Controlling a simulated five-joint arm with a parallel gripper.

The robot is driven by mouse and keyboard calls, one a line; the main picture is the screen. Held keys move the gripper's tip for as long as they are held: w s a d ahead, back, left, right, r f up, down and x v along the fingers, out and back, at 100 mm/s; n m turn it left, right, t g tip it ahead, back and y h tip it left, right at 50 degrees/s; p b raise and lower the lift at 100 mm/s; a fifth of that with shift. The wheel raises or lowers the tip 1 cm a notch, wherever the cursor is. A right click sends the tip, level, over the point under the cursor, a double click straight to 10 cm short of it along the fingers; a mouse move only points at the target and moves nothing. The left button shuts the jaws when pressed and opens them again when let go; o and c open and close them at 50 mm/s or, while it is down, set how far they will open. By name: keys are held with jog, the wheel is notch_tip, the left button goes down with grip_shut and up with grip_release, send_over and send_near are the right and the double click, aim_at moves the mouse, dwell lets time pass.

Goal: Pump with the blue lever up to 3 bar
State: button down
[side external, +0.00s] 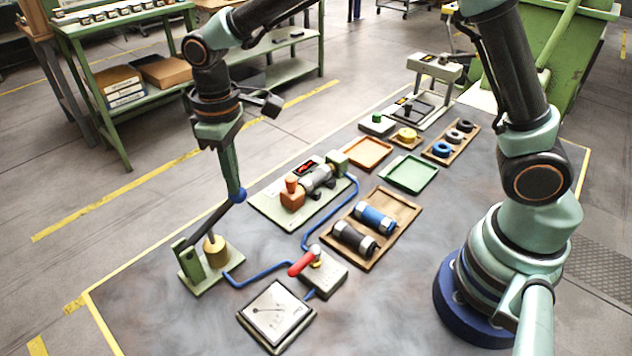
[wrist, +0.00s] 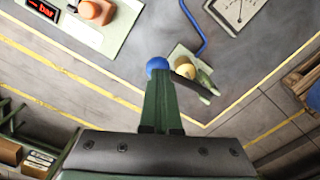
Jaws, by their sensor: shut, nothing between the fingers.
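The pump (side external: 215,252) has a green base and a brass cylinder. Its dark lever (side external: 212,222) slopes up to the right and ends in a blue ball knob (side external: 238,195). My gripper (side external: 235,186) is shut and empty, its fingertips right at the knob. In the wrist view, the blue knob (wrist: 157,65) shows just beyond the shut fingertips (wrist: 158,78); I cannot tell whether they touch. The gauge (side external: 275,314) lies at the front, its needle too small to read. A red-lit display (side external: 305,168) reads "bar" in the wrist view (wrist: 42,10); its number is cut off.
A red-handled valve (side external: 303,262) and blue hose (side external: 258,274) lie right of the pump. A press with an orange part (side external: 291,195) stands behind. A wooden tray (side external: 385,252) holds dark and blue cylinders. Orange and green trays (side external: 408,173) lie farther back. The table's front left is clear.

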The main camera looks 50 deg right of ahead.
dwell(0.3)
jog(key=shift+r, duration=2.55)
jog(key=shift+d+r, duration=0.2)
jog(key=shift+d, duration=0.1)
jog(key=s+d+r+m+t, duration=0.2)
jog(key=s+d, duration=0.4)
jog(key=d, duration=0.3)
jog(key=s+d+r+m+t, duration=0.3)
jog(key=s+d, duration=0.3)
jog(key=d, duration=0.3)
jog(key=shift+s+r+m+t, duration=0.2)
jog(key=shift+m+t, duration=0.1)
jog(key=shift+m, duration=0.2)
